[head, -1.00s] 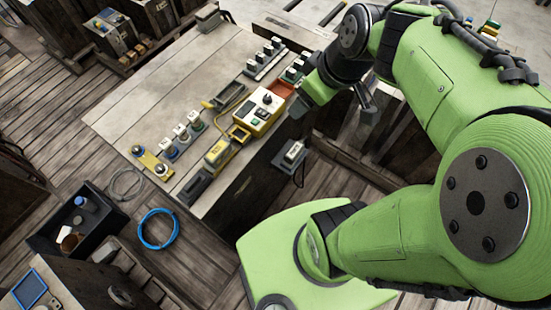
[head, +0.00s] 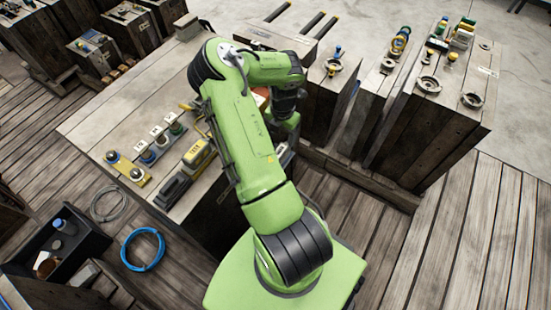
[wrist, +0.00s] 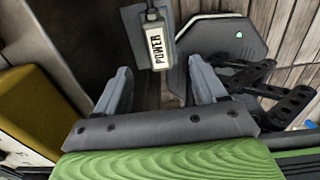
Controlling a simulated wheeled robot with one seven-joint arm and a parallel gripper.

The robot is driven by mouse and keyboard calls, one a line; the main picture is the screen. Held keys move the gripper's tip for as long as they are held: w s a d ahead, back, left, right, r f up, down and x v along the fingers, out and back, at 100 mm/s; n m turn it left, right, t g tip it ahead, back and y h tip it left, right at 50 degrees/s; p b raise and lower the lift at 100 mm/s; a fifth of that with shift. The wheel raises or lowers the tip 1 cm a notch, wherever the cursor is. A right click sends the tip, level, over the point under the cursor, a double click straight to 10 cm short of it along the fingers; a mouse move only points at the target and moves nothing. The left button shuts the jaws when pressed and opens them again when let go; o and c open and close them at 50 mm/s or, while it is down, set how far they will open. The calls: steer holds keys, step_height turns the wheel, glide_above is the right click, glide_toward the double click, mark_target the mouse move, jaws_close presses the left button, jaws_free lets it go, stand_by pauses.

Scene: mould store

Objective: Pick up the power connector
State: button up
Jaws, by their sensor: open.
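The power connector (wrist: 157,45) is a small grey block with a white label reading POWER, seen in the wrist view against a dark plate. My gripper (wrist: 160,70) is open, with one grey finger on each side of the connector's lower end in that picture. Its jaws look empty. I cannot tell how far the connector lies beyond the fingertips, and no contact shows. In the head view my arm covers most of the connector's area and hides the fingers.
The wooden bench (head: 95,130) carries a yellow strip (head: 128,170) with knobs and a yellow device (head: 196,154). A blue cable coil (head: 143,249) and a black tray (head: 85,246) lie at lower left. Dark wooden blocks (head: 430,115) stand at right.

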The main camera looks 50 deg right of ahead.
mark_target(280, 150)
steer(key=f+b, duration=0.3)
steer(key=f, duration=0.7)
steer(key=shift+w+f+b, duration=0.15)
steer(key=shift+w+b, duration=0.05)
steer(key=shift+b, duration=0.15)
steer(key=shift+c, duration=0.4)
steer(key=c, duration=1.2)
